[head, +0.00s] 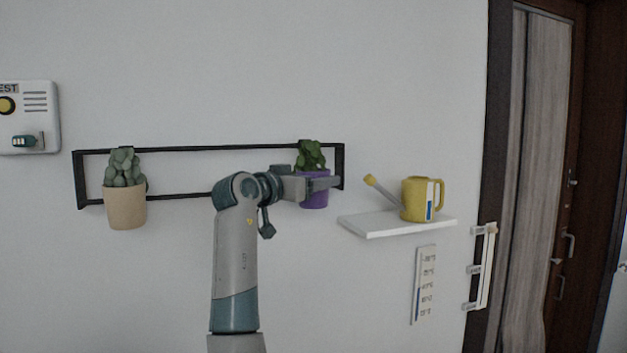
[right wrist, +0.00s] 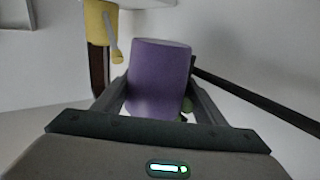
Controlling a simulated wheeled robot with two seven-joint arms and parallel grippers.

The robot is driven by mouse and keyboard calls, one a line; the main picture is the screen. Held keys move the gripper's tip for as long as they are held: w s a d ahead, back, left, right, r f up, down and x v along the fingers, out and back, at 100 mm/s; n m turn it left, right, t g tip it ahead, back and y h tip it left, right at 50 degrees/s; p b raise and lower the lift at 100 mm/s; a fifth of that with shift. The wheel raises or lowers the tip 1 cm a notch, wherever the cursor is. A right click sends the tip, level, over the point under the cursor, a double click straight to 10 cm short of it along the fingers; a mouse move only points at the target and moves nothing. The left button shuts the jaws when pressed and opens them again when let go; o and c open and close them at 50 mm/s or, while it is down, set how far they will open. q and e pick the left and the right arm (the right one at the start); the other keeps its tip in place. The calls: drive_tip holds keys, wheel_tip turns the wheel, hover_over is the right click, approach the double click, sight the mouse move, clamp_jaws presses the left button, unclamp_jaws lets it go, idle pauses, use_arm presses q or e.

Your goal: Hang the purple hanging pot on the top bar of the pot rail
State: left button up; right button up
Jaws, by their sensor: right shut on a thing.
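The purple hanging pot (head: 315,200) with a green plant (head: 311,155) is at the right end of the black pot rail (head: 215,149). My right gripper (head: 322,184) reaches in from below and is shut on the pot. In the right wrist view the purple pot (right wrist: 158,75) fills the space between the two fingers (right wrist: 158,92). The plant overlaps the top bar in the head view. I cannot tell whether the pot's hook touches that bar. My left gripper is not in view.
A beige pot with a cactus (head: 126,207) hangs at the rail's left end. A white shelf (head: 385,228) with a yellow watering can (head: 414,200) is just right of the purple pot. A thermometer (head: 424,285) is below the shelf. The middle of the top bar is clear.

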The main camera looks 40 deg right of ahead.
drive_tip(key=shift+r, duration=0.1)
drive_tip(key=o, duration=1.5)
drive_tip(key=shift+c, duration=0.2)
drive_tip(key=shift+a, duration=0.1)
drive_tip(key=shift+s+a+f+b, duration=0.2)
drive_tip(key=shift+a+b, duration=0.3)
drive_tip(key=shift+a, duration=0.05)
drive_tip(key=b+v, duration=0.7)
drive_tip(key=v, duration=0.9)
drive_tip(key=shift+s+r, duration=0.15)
drive_tip(key=shift+r, duration=0.05)
